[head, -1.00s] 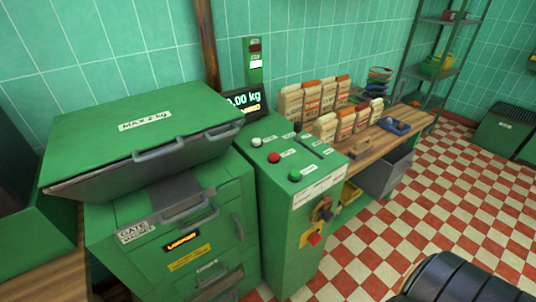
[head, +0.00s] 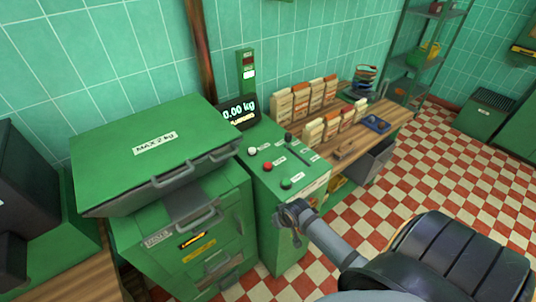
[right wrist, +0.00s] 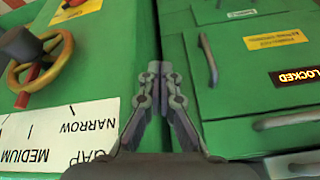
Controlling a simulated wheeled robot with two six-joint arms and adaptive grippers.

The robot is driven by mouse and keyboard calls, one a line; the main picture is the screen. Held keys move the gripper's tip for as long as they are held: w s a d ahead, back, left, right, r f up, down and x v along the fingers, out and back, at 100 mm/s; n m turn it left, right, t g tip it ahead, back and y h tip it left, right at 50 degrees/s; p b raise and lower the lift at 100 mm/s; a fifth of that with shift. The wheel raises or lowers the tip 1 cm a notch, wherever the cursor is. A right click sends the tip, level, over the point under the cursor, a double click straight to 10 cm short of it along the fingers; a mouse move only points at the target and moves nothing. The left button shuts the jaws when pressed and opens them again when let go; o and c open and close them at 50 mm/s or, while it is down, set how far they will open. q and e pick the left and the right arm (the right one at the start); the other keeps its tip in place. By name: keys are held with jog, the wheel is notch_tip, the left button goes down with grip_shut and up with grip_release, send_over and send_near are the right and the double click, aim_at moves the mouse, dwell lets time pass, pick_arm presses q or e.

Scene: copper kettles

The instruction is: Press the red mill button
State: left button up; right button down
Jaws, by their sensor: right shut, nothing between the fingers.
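The red button (head: 267,167) sits on the sloping top of the green control console (head: 303,190), between a white button (head: 252,151) and a dark green button (head: 286,184). My right gripper (head: 288,213) is shut and empty, in front of the console and nearer the camera than the red button, apart from it. In the right wrist view my closed fingertips (right wrist: 157,70) lie over the gap between the console front and the green cabinet (right wrist: 245,80). The red button is not visible in that view. My left gripper is out of view.
A green lidded hopper (head: 155,145) marked MAX 2 kg stands left of the console. A scale display (head: 239,110) reads 0.00 kg behind it. Paper bags (head: 315,95) stand on a wooden bench to the right. A yellow handwheel (right wrist: 40,65) juts from the console front.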

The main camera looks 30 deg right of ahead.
notch_tip(320, 180, up, 7)
jog(key=w+p, duration=0.1)
jog(key=w, duration=0.1)
notch_tip(320, 180, up, 16)
jog(key=r+m+t+y+p, duration=0.1)
jog(key=m+t+p, duration=0.2)
jog(key=m+t, duration=0.15)
send_over(270, 166)
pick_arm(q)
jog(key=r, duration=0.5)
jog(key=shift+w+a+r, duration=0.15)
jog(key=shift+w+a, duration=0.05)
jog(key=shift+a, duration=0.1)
pick_arm(e)
jog(key=shift+w+f+m+g, duration=0.15)
jog(key=shift+f+m+g, duration=0.1)
jog(key=shift+m, duration=0.1)
jog(key=shift+f, duration=0.15)
notch_tip(270, 166, down, 8)
jog(key=b, duration=0.7)
jog(key=shift+w+b, duration=0.15)
jog(key=shift+b, duration=0.15)
jog(key=shift+f, duration=0.3)
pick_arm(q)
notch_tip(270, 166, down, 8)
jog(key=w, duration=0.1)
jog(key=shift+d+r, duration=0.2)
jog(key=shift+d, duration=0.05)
pick_arm(e)
jog(key=shift+s, duration=0.2)
